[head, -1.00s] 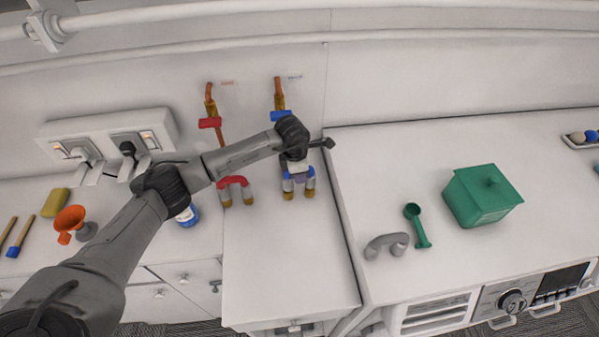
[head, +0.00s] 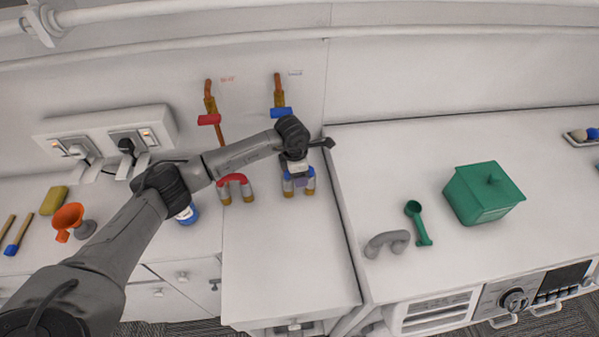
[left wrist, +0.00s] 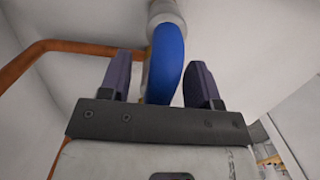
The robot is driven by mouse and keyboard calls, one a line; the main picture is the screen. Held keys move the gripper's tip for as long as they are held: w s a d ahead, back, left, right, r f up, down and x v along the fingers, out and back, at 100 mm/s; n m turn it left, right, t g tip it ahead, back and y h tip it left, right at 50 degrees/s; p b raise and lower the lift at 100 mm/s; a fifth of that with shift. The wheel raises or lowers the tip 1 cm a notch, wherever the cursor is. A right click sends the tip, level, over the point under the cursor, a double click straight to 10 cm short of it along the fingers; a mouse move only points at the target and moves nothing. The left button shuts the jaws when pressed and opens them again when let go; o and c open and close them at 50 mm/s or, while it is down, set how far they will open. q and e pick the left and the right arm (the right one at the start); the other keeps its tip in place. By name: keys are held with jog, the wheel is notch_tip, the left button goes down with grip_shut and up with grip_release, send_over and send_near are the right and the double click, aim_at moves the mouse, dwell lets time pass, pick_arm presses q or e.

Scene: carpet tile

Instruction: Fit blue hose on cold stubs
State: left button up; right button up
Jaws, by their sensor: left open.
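The blue hose (head: 311,173) is a short bent piece with grey ends at the two brass-coloured cold stubs (head: 309,192) on the white counter. My left gripper (head: 299,177) is over it and hides its middle. In the left wrist view the blue hose (left wrist: 167,60) runs between the two open dark fingers (left wrist: 162,80), with a gap on each side. Whether its grey ends are fully seated cannot be told. A blue-handled tap (head: 281,113) is on the wall behind. My right gripper is not in view.
A red hose (head: 236,179) arches over two stubs to the left, close to my left arm. A red-handled tap (head: 209,119) is behind it. On the right counter are a grey bent pipe (head: 386,242), a green scoop (head: 418,223) and a green box (head: 484,194). The front counter is clear.

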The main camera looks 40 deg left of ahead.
pick_arm(q)
notch_tip(320, 180, up, 14)
jog(key=s+a+b, duration=0.1)
jog(key=b, duration=0.1)
dwell(0.4)
jog(key=shift+s+f, duration=0.1)
jog(key=shift+a, duration=0.1)
